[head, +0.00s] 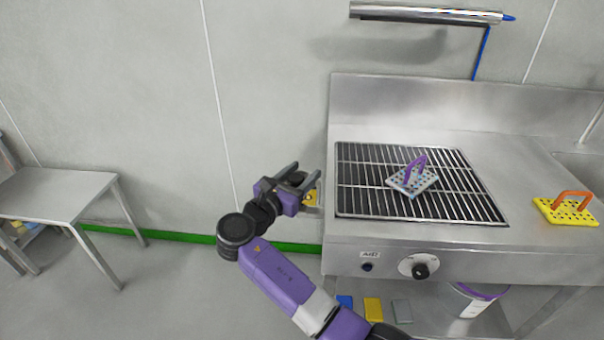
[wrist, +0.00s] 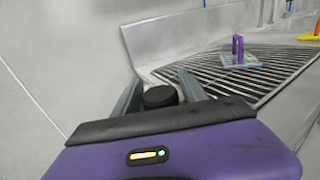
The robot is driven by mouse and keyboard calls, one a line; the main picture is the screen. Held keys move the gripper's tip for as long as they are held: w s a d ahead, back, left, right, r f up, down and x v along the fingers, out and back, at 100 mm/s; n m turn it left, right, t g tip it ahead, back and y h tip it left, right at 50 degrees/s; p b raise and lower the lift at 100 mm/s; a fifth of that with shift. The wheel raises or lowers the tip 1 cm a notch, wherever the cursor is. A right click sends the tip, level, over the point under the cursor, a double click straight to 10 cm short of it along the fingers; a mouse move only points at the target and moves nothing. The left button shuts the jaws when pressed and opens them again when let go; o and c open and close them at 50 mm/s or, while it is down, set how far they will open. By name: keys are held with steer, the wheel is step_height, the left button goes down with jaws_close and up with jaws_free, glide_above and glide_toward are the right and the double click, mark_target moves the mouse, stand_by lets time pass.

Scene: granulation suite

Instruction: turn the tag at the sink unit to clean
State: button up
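The sink unit (head: 450,245) is a steel bench at the right of the head view. A small yellow piece with dark marks (head: 312,197) shows at its left end, partly hidden behind my gripper. It may be the tag, but I cannot read it or tell which side it shows. My gripper (head: 309,168) is beside the unit's left end, fingers apart. In the wrist view the fingers (wrist: 160,85) are also apart. A dark round piece (wrist: 160,97) shows between them; I cannot tell whether it is part of my gripper.
A grate (head: 360,190) on the unit carries a grey perforated block with a purple handle (head: 405,182). A yellow block with an orange handle (head: 565,211) sits at the right. A black knob (head: 421,271) is on the front. A steel table (head: 55,190) stands left, with clear floor between.

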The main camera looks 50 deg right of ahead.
mark_target(291, 175)
jaws_close()
steer(key=shift+r+n+t+p, duration=0.15)
steer(key=shift+n+t+p, duration=0.25)
steer(key=shift+p, duration=0.45)
steer(key=t+p, duration=0.1)
steer(key=p, duration=0.1)
steer(key=n+t+y+p, duration=0.1)
steer(key=shift+w+a+r+n+t+p, duration=0.1)
steer(key=shift+w+r+n+t+p, duration=0.05)
steer(key=shift+n+t+p, duration=0.2)
steer(key=n+t+y+p, duration=0.2)
steer(key=t, duration=0.1)
steer(key=w+n+t+y+p, duration=0.1)
steer(key=n+t+y+p, duration=0.2)
steer(key=a+n+t+y+p, duration=0.1)
steer(key=n+t+y+p, duration=0.1)
steer(key=t, duration=0.1)
steer(key=shift+w+a+f+n+y, duration=0.1)
steer(key=shift+w+f+n+y, duration=0.15)
steer(key=shift+y, duration=0.15)
steer(key=shift+w+a+n+t+y+p, duration=0.15)
steer(key=shift+n+t+y+p, duration=0.15)
steer(key=shift+n+y, duration=0.6)
steer(key=shift+a+n+t+y+p, duration=0.15)
steer(key=shift+n+t+y+p, duration=0.3)
steer(key=shift+y, duration=0.7)
steer(key=shift+w+a+n+t+y+p, duration=0.1)
steer(key=shift+a+n+t+y+p, duration=0.1)
steer(key=shift+n+y, duration=0.7)
